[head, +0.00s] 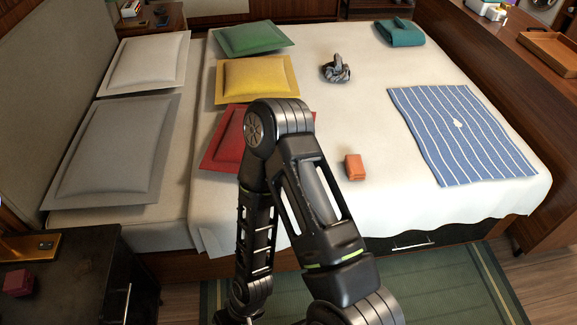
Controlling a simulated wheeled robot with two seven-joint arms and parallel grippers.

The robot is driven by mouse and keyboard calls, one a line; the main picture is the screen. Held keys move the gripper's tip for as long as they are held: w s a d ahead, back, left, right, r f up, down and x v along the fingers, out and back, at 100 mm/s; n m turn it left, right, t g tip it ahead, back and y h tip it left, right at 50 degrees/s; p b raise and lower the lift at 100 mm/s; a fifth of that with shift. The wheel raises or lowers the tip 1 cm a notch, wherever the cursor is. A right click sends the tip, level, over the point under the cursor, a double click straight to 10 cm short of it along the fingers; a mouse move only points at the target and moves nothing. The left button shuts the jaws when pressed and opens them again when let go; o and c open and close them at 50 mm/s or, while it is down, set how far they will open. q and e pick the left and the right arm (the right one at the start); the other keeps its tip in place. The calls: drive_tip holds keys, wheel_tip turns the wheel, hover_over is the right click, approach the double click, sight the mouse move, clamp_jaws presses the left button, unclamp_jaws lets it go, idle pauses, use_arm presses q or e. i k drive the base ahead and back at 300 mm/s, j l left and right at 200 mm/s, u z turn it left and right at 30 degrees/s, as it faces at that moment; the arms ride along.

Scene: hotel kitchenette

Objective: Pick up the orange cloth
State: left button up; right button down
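The orange cloth (355,167) is a small, folded, block-like bundle. It lies on the white bed cover, right of the red pillow and left of the blue striped towel. One of my dark arms rises from the bottom of the head view, bends at a high elbow left of the cloth, and runs back down to the bottom edge. No gripper fingers show at its lower end. The arm is apart from the cloth in the picture and does not cover it. My other arm is not in view.
The bed (340,120) holds grey, green, yellow and red pillows, a crumpled grey item (336,69), a teal folded cloth (400,32) and a blue striped towel (460,135). A dark nightstand (90,275) stands lower left. The cover around the orange cloth is clear.

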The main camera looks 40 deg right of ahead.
sight(355, 168)
drive_tip(key=z, duration=1.95)
drive_tip(key=i+j, duration=0.4)
drive_tip(key=i+j+z, duration=0.1)
drive_tip(key=i+j, duration=0.25)
drive_tip(key=j, duration=0.25)
drive_tip(key=z, duration=1.5)
